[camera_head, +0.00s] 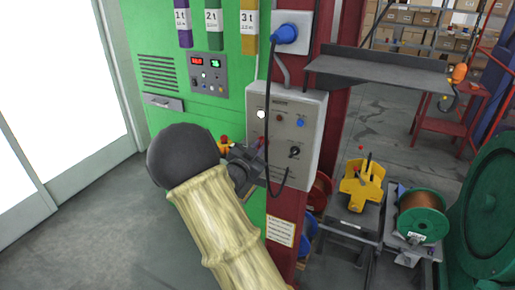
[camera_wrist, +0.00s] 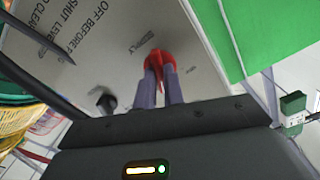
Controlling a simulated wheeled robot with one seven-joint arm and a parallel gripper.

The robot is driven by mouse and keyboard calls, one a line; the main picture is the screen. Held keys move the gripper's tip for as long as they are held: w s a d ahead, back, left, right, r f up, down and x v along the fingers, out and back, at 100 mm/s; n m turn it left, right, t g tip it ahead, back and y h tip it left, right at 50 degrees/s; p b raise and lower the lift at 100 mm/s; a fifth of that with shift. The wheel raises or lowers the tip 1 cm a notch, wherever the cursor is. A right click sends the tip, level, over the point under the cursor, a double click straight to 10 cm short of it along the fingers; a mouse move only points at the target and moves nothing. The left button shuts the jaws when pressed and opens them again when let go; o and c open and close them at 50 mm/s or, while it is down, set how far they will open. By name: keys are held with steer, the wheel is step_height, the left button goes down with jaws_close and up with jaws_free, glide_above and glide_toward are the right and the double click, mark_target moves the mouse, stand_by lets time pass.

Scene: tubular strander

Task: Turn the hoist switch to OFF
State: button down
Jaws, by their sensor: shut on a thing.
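A grey control box (camera_head: 301,112) is mounted on the dark red post, with small lamps and buttons on its face. In the wrist view, a red switch handle (camera_wrist: 160,61) stands on the grey panel beside small lettering. My gripper (camera_wrist: 160,72) is shut on this red handle, with a finger on each side. In the head view my gripper (camera_head: 262,147) is at the lower left of the box, and my arm and fingers mostly hide the handle. Its exact angle and the position marks around it cannot be read.
A black knob or plug (camera_head: 294,152) is on the box near my gripper. A black cable (camera_head: 268,90) hangs from the blue plug (camera_head: 285,33) past my gripper. A green cabinet (camera_head: 160,60) is left. A yellow device (camera_head: 362,186) and copper spool (camera_head: 422,216) stand right.

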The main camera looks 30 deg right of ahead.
steer(key=n+p, duration=0.1)
steer(key=n, duration=0.2)
steer(key=shift+n, duration=0.4)
steer(key=n+p, duration=0.1)
steer(key=n, duration=0.2)
steer(key=shift+n+p, duration=0.3)
steer(key=n+p, duration=0.1)
steer(key=n, duration=0.2)
steer(key=shift+n+p, duration=0.3)
steer(key=shift+p, duration=0.1)
steer(key=shift+n+p, duration=0.65)
steer(key=shift+n, duration=0.75)
steer(key=c, duration=1.5)
jaws_free()
steer(key=shift+a, duration=0.1)
